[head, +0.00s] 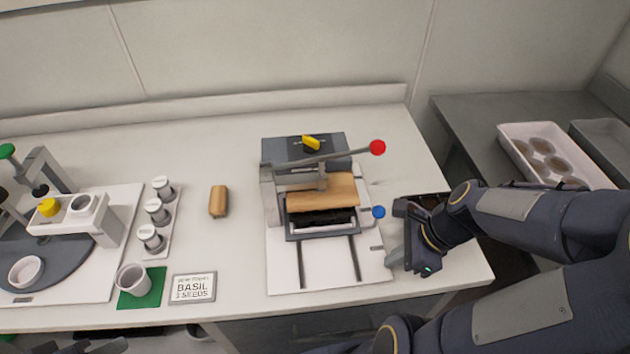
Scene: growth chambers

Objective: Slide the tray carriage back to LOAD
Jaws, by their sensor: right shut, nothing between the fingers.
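The tray carriage (322,236) is a dark-framed tray with black filling at the front of a grey press-like machine (268,190). It sits at the back end of two dark rails (355,262) on a white base plate (285,275), partly under a wooden block (322,192). A blue knob (378,211) sticks out at its right. My left gripper is not clearly seen.
A lever with a red knob (377,147) reaches over the machine. The front stretch of rails is clear.

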